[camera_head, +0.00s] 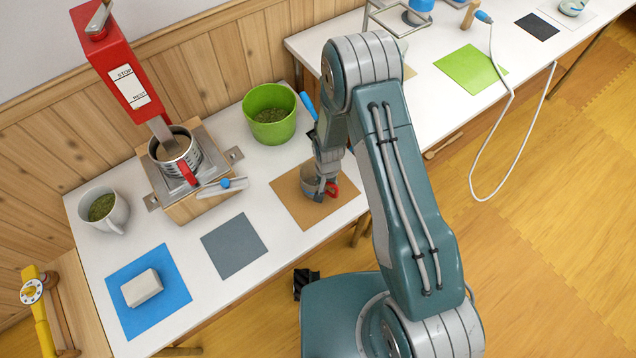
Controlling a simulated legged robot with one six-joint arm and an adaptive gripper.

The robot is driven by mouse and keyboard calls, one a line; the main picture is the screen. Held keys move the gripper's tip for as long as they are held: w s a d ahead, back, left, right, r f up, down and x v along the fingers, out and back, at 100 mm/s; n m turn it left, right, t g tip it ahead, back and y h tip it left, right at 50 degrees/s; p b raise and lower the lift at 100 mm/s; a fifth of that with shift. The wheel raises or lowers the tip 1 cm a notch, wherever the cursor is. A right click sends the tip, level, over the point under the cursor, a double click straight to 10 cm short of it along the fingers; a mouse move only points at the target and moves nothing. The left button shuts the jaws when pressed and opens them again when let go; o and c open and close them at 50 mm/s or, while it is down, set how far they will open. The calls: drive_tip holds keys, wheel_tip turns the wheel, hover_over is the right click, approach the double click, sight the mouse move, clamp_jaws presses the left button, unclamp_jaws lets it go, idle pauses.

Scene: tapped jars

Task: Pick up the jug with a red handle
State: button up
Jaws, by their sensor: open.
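Two metal vessels with red handles are in view. One grey metal jug (310,179) stands on the brown mat (290,196), with its red handle on the right. My gripper (322,190) points down at this jug, with its fingers at the jug's right side beside the handle. The gripper is open, and it partly hides the jug; I cannot tell whether the fingers touch it. The other metal jug (176,158) stands under the red dispenser (120,75), with a dark filling and a red handle at its front.
A green pot (270,128) stands behind the brown mat. A white mug (104,210) is at the left. A bare grey mat (234,246) lies mid-table. A white cable (490,140) hangs at the right table.

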clamp_jaws()
drive_tip(key=shift+r, duration=0.1)
wheel_tip(320, 180, up, 3)
drive_tip(key=shift+f, duration=0.1)
drive_tip(key=s+a+r, duration=0.3)
drive_tip(key=s+r, duration=0.7)
drive_tip(key=s, duration=0.3)
drive_tip(key=shift+s+a, duration=0.25)
drive_tip(key=shift+s, duration=0.05)
